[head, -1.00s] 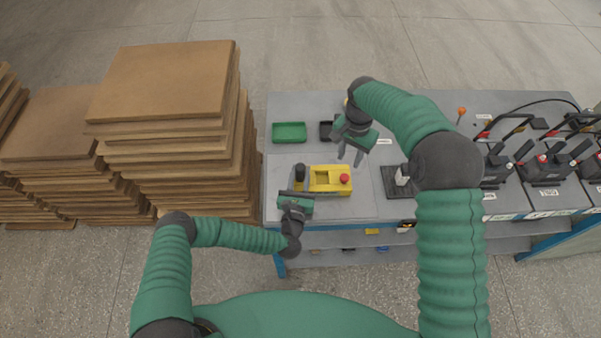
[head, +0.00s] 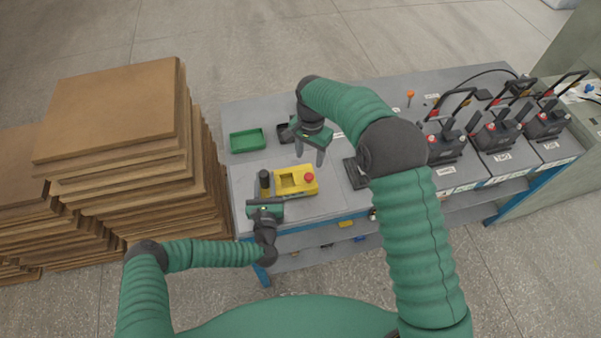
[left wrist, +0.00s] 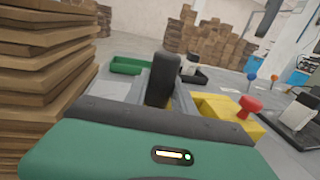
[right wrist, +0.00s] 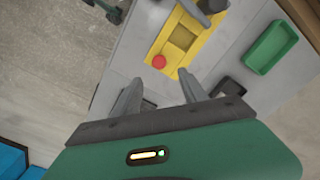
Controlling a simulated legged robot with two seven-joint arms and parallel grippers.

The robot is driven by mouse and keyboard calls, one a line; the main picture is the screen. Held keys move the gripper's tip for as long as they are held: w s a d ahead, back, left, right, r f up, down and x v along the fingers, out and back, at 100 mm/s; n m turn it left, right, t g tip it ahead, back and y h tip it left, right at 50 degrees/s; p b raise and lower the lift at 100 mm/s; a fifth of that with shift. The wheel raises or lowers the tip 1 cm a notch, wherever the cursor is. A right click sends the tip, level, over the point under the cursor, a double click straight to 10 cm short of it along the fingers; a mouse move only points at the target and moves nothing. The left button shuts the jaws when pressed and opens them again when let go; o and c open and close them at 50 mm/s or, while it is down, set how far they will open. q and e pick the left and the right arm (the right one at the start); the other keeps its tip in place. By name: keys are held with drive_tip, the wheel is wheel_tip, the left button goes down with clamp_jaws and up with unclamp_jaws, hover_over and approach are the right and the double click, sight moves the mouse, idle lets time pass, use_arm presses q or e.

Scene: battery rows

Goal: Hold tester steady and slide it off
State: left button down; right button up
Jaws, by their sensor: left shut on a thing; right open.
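A black upright cylinder (head: 264,182), which may be the tester, stands at the left end of a yellow block (head: 281,187) with a red knob (head: 309,177). My left gripper (head: 264,203) is shut on the cylinder from the front; the left wrist view shows the cylinder (left wrist: 160,80) between its fingers. I cannot tell how the cylinder joins the block. My right gripper (head: 311,158) is open and empty above the table, behind and right of the block. The right wrist view shows the yellow block (right wrist: 181,36) beyond its spread fingers.
A green tray (head: 247,140) and a small dark tray (head: 284,130) lie behind the block. A dark stand (head: 354,174) is to its right, partly hidden by my arm. Several black battery units (head: 497,132) line the right. Stacked brown boards (head: 110,100) rise close on the left.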

sight(308, 175)
wheel_tip(308, 175, down, 10)
drive_tip(key=shift+r, duration=0.15)
clamp_jaws()
idle(0.3)
drive_tip(key=shift+w+a, duration=0.1)
idle(1.0)
